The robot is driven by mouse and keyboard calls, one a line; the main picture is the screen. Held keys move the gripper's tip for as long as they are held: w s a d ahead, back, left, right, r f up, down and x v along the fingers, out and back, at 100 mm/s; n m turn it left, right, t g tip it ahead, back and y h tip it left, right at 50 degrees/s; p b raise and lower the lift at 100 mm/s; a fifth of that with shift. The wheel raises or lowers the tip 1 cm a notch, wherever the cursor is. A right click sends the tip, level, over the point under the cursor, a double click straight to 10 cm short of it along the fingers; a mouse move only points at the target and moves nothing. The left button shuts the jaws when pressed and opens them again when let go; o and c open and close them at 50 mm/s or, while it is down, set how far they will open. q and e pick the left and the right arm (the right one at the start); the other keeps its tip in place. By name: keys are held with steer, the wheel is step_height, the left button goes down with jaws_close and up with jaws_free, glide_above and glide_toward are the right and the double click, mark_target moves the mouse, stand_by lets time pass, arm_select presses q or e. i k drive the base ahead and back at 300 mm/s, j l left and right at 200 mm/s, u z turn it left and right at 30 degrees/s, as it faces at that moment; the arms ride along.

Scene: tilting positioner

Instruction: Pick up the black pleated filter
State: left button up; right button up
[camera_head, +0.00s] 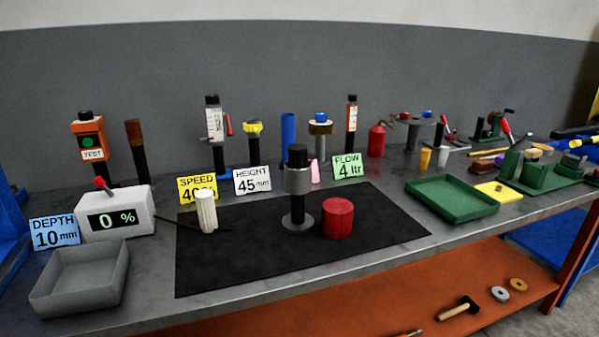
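On the black mat (240,255) stands a black upright cylinder (298,156) passing through a grey collar (298,181), above a round grey base (297,222). It is the only black cylinder on the mat, but I cannot make out pleats on it. A white pleated cylinder (206,211) stands upright at the mat's left. A red ribbed cylinder (338,218) stands just right of the grey base. Neither of my grippers is in view.
A grey open tray (80,281) sits front left, near a white box reading 0 % (115,218). A green tray (451,201) lies right of the mat. Label cards and several upright tools line the back. The mat's front is clear.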

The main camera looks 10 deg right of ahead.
mark_target(298, 152)
steer(key=i+l+u, duration=0.2)
steer(key=i+l, duration=0.3)
steer(key=i+l+u, duration=0.15)
steer(key=i+l, duration=0.35)
steer(key=l, duration=0.2)
steer(key=k+j, duration=0.45)
steer(key=k, duration=0.15)
steer(key=i+l, duration=0.3)
steer(key=l, duration=0.15)
steer(key=i, duration=0.3)
